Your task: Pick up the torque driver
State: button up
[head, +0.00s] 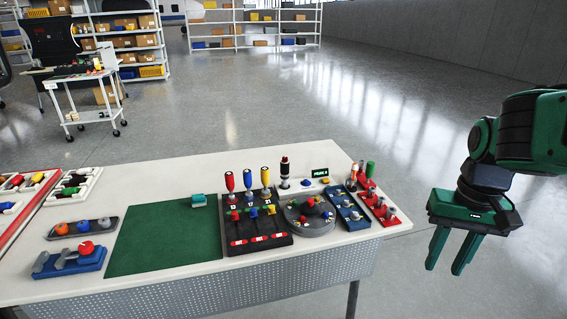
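An upright black driver with a red band (284,168) stands at the back of the white table, right of three coloured-handled drivers; it looks like the torque driver, though no label is readable. The coloured drivers are red (229,182), blue (248,178) and yellow (265,175), upright in a black rack (258,240). My gripper (447,268) hangs off the table's right side, fingers pointing down, apart and empty. It is well to the right of the black driver and touches nothing.
A small green-lit display (320,173) stands right of the black driver. A round grey tray (310,226), a blue holder (350,212) and a red holder (380,209) crowd the table's right end. A green mat (165,240) is mostly bare. Floor beyond the table (300,100) is clear.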

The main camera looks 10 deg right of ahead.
aim_at(285, 168)
jog(key=u, duration=0.05)
jog(key=i, duration=1.05)
